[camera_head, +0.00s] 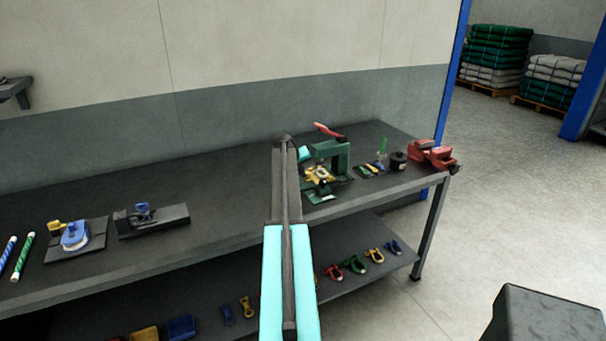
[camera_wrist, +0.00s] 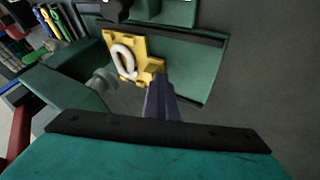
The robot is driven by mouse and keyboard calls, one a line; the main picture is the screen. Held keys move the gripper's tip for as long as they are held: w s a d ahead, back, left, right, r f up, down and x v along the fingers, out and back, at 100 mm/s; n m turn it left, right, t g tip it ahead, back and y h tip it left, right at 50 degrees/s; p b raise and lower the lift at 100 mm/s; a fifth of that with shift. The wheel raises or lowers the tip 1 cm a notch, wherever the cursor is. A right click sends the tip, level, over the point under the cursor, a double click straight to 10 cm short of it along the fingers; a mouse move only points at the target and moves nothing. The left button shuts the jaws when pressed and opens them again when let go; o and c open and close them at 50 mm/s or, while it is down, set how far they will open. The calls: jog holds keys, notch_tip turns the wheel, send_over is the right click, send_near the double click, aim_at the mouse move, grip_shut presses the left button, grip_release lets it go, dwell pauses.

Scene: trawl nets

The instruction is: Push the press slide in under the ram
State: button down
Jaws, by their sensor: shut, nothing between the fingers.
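The green press (camera_head: 341,160) with a red lever (camera_head: 327,131) stands on the bench, right of the middle in the head view. Its yellow slide (camera_head: 318,176) sits low at the front left of the frame. In the wrist view the slide (camera_wrist: 113,40) carries a pale oval ring (camera_wrist: 123,62). The green press parts (camera_wrist: 195,70) lie beside and beyond it. My gripper (camera_wrist: 158,82) is shut and empty, its fingertips close by the slide's near edge; I cannot tell whether they touch. In the head view my arm hides part of the press's left side, and the fingertips are hard to make out.
Right of the press lie small coloured tools (camera_head: 370,169), a dark spool (camera_head: 398,160) and a red vise (camera_head: 432,155). Left on the bench are a blue fixture (camera_head: 75,235) and a dark fixture (camera_head: 150,218). The bench between the dark fixture and my arm is clear.

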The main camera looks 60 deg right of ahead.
jog(key=shift+s+d+r, duration=0.1)
jog(key=shift+s+d, duration=0.3)
jog(key=shift+s, duration=0.1)
jog(key=shift+w, duration=0.1)
jog(key=shift+w+a, duration=0.3)
jog(key=shift+a, duration=0.05)
jog(key=w+a, duration=0.1)
jog(key=a, duration=0.1)
jog(key=w+a, duration=0.1)
jog(key=shift+w+a+b, duration=0.3)
jog(key=shift+a+b, duration=0.05)
jog(key=b+v, duration=0.2)
jog(key=v, duration=0.7)
jog(key=shift+r, duration=0.3)
jog(key=shift+a+r, duration=0.1)
